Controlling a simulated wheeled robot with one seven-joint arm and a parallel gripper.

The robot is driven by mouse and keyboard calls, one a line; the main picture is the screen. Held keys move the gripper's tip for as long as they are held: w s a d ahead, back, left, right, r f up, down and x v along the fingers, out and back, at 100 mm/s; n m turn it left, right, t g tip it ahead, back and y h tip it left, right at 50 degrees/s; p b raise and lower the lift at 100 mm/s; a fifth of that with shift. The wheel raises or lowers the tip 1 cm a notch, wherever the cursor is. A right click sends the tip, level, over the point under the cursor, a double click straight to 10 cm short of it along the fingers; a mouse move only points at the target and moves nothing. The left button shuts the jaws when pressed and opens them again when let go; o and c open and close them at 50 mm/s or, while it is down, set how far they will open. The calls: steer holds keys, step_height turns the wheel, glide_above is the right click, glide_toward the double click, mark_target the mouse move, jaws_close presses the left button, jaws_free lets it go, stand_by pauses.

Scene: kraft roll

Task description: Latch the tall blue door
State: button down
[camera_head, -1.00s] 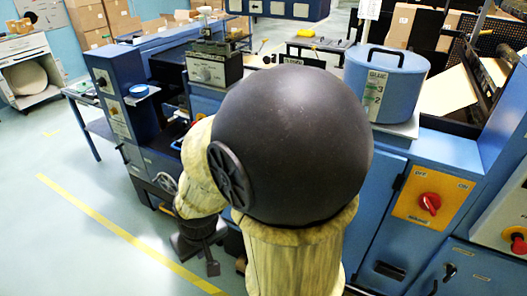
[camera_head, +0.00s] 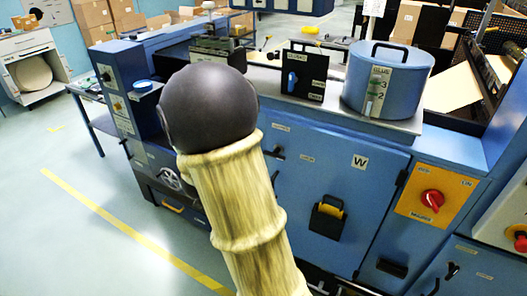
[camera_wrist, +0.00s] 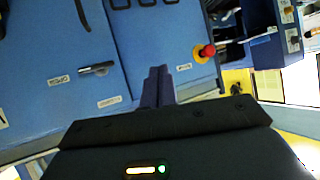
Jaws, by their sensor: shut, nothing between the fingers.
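The tall blue door (camera_head: 340,185), marked W, is on the front of the blue machine in the head view. It carries a black pull (camera_head: 328,216), and a black lever (camera_head: 275,153) shows near its upper left edge. My arm covers the lower left part of the door. I cannot tell whether the door is fully closed. In the wrist view, my gripper (camera_wrist: 158,86) is shut and empty in front of blue panels with a seam between them. My gripper is hidden in the head view.
A blue glue pot (camera_head: 386,85) and a black box with a blue switch (camera_head: 303,75) stand on the machine top. A red rotary switch (camera_head: 432,200) is right of the door. A red knob (camera_wrist: 207,50) shows in the wrist view. The floor at left is clear.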

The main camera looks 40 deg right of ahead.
steer(key=s+d+r+m+g+h, duration=0.2)
steer(key=d+m+g+h, duration=0.1)
steer(key=d+h, duration=0.3)
steer(key=d+m, duration=0.1)
steer(key=d, duration=0.1)
steer(key=shift+s+d, duration=0.3)
steer(key=shift+s, duration=0.05)
steer(key=shift+r, duration=0.1)
steer(key=p, duration=0.2)
glide_above(276, 153)
steer(key=w+a, duration=0.2)
steer(key=a, duration=0.3)
step_height(276, 153, down, 2)
steer(key=f, duration=0.2)
steer(key=d+f, duration=0.1)
steer(key=f, duration=0.1)
steer(key=shift+f, duration=0.25)
steer(key=shift+w+f+n+g+p, duration=0.2)
steer(key=shift+n+g+p, duration=0.25)
steer(key=shift+p, duration=0.45)
